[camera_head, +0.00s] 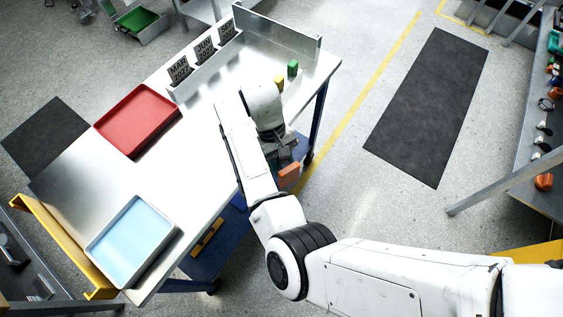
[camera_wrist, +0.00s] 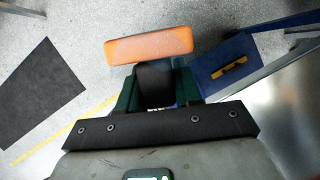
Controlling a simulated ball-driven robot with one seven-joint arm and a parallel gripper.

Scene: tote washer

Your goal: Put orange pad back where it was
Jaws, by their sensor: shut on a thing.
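The orange pad (camera_head: 289,176) is a small block at the tip of my gripper (camera_head: 281,158), beyond the right edge of the white-topped table (camera_head: 205,165). In the wrist view the orange pad (camera_wrist: 150,45) lies crosswise at the far end of my gripper (camera_wrist: 155,80). The gripper is shut on it and holds it above the grey floor. The fingertips' contact with the pad is partly hidden.
On the table are a red tray (camera_head: 137,121), a light-blue tray (camera_head: 131,241), and black date cards (camera_head: 204,50). A yellow piece (camera_head: 279,81) and a green piece (camera_head: 292,68) stand near the far right edge. A blue cabinet (camera_head: 216,245) is below.

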